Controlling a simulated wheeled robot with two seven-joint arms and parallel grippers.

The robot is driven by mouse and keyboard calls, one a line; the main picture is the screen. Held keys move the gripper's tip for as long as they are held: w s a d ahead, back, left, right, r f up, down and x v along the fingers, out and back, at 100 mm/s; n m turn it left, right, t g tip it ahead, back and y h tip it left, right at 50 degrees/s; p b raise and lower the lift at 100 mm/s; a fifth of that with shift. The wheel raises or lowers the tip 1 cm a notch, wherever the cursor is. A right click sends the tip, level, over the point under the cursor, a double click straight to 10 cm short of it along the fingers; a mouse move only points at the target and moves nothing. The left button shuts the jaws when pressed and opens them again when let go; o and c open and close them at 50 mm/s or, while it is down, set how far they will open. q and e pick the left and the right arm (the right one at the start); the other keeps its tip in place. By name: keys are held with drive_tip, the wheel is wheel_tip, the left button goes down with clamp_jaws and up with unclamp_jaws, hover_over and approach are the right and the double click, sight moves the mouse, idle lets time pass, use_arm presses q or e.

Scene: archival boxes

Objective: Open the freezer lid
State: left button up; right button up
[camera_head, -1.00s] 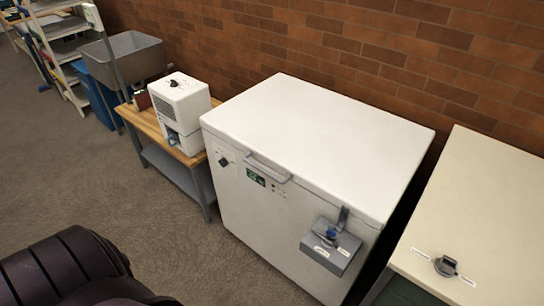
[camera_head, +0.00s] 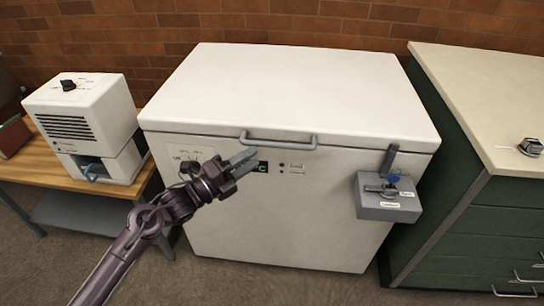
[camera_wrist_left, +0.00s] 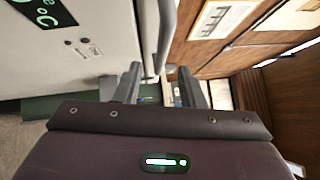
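The white chest freezer (camera_head: 280,205) stands against the brick wall with its lid (camera_head: 290,85) down. A grey bar handle (camera_head: 278,139) is on the lid's front edge. It also shows in the left wrist view (camera_wrist_left: 166,30), running between the finger lines. My left gripper (camera_head: 245,158) is in front of the freezer, just below the handle's left end. In the left wrist view its fingers (camera_wrist_left: 160,88) are apart, with nothing clearly held; contact with the handle cannot be told. A grey latch box (camera_head: 388,207) with a lever and a blue key is on the front right. My right gripper is out of view.
A white appliance (camera_head: 86,130) stands on a wooden-topped bench (camera_head: 25,170) left of the freezer. A green cabinet with a cream top (camera_head: 490,85) stands close on the right. Carpeted floor (camera_head: 240,285) lies clear in front.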

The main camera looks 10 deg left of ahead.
sight(274, 145)
use_arm(q)
drive_tip(key=x, duration=0.8)
drive_tip(key=shift+s+d+r, duration=0.1)
drive_tip(key=shift+s+d, duration=0.05)
clamp_jaws()
drive_tip(key=shift+p, duration=0.3)
